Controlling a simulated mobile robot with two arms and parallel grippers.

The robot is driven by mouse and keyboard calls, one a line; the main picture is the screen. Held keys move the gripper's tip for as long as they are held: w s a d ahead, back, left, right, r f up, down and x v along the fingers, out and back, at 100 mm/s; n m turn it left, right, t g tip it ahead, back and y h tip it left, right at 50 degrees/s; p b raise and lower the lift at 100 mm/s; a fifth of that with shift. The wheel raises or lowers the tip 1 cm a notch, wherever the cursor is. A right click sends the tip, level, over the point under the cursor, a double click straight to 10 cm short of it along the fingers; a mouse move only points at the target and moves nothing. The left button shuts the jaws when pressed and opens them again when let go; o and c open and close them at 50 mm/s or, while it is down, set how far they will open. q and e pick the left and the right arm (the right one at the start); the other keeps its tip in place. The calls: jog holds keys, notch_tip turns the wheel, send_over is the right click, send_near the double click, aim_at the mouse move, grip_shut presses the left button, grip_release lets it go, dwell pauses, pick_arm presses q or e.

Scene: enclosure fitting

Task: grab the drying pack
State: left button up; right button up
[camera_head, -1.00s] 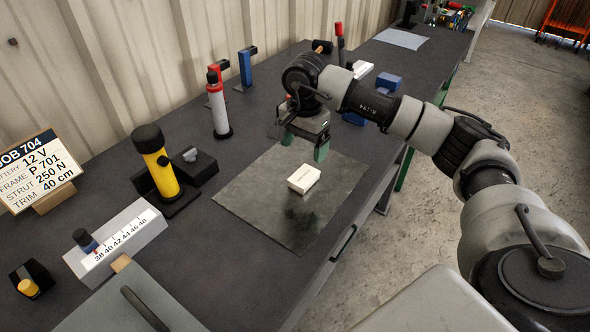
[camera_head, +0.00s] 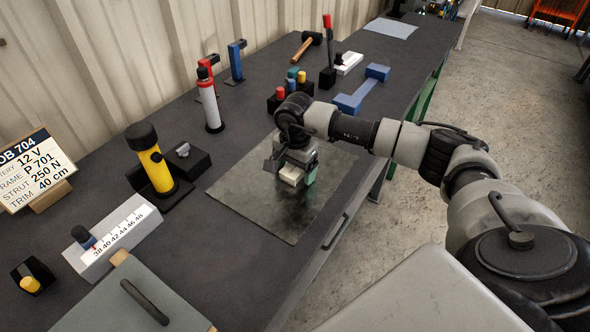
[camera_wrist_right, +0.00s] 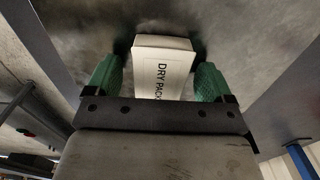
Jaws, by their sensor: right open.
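The drying pack (camera_wrist_right: 163,68) is a small white box marked "DRY PACK". In the right wrist view it stands between the two green fingertips of my right gripper (camera_wrist_right: 158,80), with a gap on each side. In the head view the drying pack (camera_head: 291,175) shows partly below my right gripper (camera_head: 294,176), over the dark mat (camera_head: 250,205). The gripper is open around the pack, and its body hides part of it. My left gripper is not in view.
A yellow cylinder (camera_head: 157,170), a white-and-red tube (camera_head: 209,105) and a scale block (camera_head: 112,240) stand left of the mat. Blue blocks (camera_head: 348,103) and a small coloured-peg rack (camera_head: 281,95) are behind my arm. The mat's front part is clear.

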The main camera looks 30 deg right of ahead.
jog(key=c, duration=1)
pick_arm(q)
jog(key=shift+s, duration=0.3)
pick_arm(e)
jog(key=shift+r, duration=0.15)
